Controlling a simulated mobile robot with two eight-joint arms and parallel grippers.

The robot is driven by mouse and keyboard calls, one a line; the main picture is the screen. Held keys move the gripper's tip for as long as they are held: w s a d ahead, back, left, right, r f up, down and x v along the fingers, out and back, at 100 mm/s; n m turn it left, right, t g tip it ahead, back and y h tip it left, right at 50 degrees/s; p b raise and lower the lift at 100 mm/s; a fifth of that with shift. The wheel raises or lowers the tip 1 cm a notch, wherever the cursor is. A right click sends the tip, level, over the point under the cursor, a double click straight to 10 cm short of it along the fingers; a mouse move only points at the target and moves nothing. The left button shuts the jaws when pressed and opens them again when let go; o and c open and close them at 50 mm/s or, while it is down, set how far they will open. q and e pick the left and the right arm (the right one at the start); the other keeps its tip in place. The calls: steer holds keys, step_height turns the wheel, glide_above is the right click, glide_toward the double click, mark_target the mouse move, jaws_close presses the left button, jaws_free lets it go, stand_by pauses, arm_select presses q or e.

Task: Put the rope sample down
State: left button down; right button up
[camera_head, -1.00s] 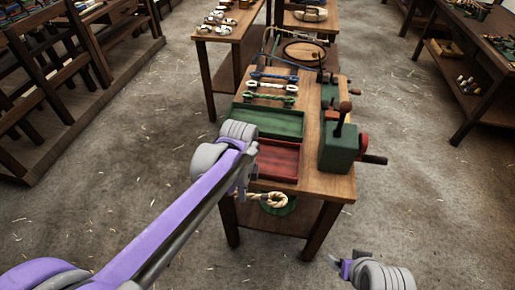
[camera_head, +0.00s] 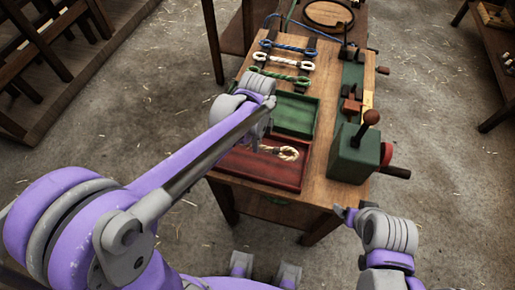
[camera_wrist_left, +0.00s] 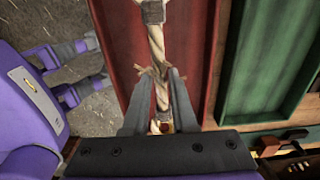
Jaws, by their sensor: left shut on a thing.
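The rope sample (camera_head: 289,153) is a pale tan rope with a looped end. It is over the red tray (camera_head: 264,177), at the front of the wooden bench. My left gripper (camera_wrist_left: 160,74) is shut on it; the rope runs between both fingers in the left wrist view (camera_wrist_left: 156,42). The red tray's floor lies behind the rope there (camera_wrist_left: 190,45). I cannot tell whether the rope touches the tray floor. In the head view my left arm hides most of that gripper. My right gripper (camera_head: 354,212) is off the bench's front right corner; its opening is unclear.
An empty green tray (camera_head: 297,112) lies just behind the red one. Blue (camera_head: 290,47), white (camera_head: 287,62) and green (camera_head: 280,77) rope pieces lie in a row farther back. A green cranked machine (camera_head: 352,155) stands at the right edge.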

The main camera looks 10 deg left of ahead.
mark_target(257, 157)
arm_select(q)
steer(key=shift+f, duration=2.9)
steer(key=shift+f+b, duration=0.2)
steer(key=shift+b, duration=0.15)
steer(key=c, duration=0.7)
jaws_free()
steer(key=shift+r, duration=0.15)
